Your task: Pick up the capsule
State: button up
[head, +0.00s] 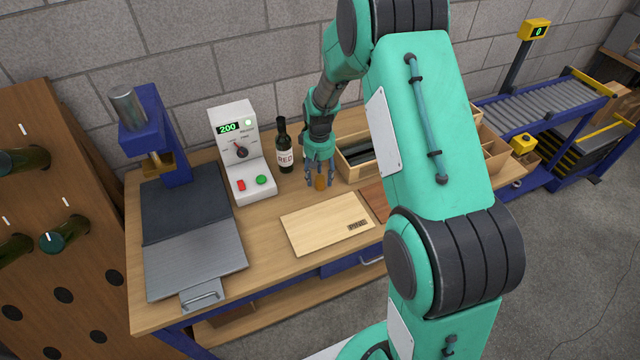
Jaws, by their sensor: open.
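A small orange-brown piece (320,184), which looks like the capsule, stands on the wooden workbench (270,243) behind the pale board. It is too small to make out its shape well. My gripper (319,181) points down over it, with its fingers open on either side of the piece. I cannot tell whether the fingers touch it. The gripper partly hides its top.
A dark bottle (285,158) labelled RED stands just left of my gripper, beside a white control box (241,150) reading 200. A pale board (325,222) marked PINE lies in front. A wooden box (347,170) stands close on the right. A blue press (150,140) is further left.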

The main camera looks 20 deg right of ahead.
jog(key=shift+f, duration=0.55)
jog(key=c, duration=0.7)
